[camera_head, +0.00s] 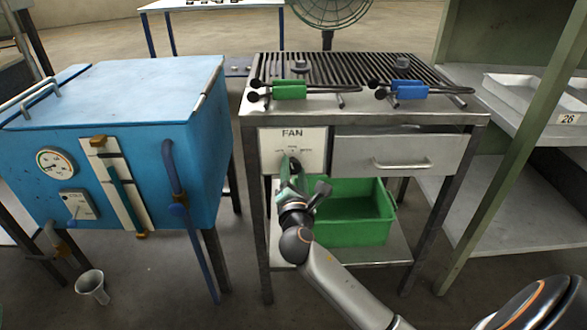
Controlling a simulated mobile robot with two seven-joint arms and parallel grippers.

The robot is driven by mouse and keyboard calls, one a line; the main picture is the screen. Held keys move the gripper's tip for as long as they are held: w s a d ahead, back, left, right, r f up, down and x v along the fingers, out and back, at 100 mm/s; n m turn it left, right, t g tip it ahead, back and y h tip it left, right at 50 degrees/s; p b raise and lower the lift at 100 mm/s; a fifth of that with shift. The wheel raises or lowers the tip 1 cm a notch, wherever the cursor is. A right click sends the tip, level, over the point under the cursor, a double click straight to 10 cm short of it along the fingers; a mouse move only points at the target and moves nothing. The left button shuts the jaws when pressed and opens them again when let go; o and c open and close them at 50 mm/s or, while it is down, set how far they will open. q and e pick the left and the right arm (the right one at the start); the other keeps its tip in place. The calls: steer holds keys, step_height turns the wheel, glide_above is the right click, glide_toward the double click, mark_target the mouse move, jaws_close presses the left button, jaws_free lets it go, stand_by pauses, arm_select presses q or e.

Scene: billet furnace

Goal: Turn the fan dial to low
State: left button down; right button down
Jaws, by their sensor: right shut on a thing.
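The fan panel (310,143) is a white plate marked FAN on the front of the grill table, left of a drawer. Small markings show around the dial's place, too small to read. My right gripper (291,168) reaches up to the panel from below and is shut on the fan dial at the lower middle of the plate. The gripper's fingers hide most of the dial, and I cannot tell which mark it points to. My left gripper is not in view.
A green bin (355,239) stands on the lower shelf close behind my right arm. The drawer handle (402,164) juts out at right. Tongs with green (290,90) and blue (408,89) grips lie on top. A blue furnace (130,110) stands left, a cup (92,286) on the floor.

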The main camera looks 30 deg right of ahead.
steer(key=shift+m, duration=1.5)
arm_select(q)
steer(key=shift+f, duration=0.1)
arm_select(e)
steer(key=shift+c, duration=1.5)
jaws_free()
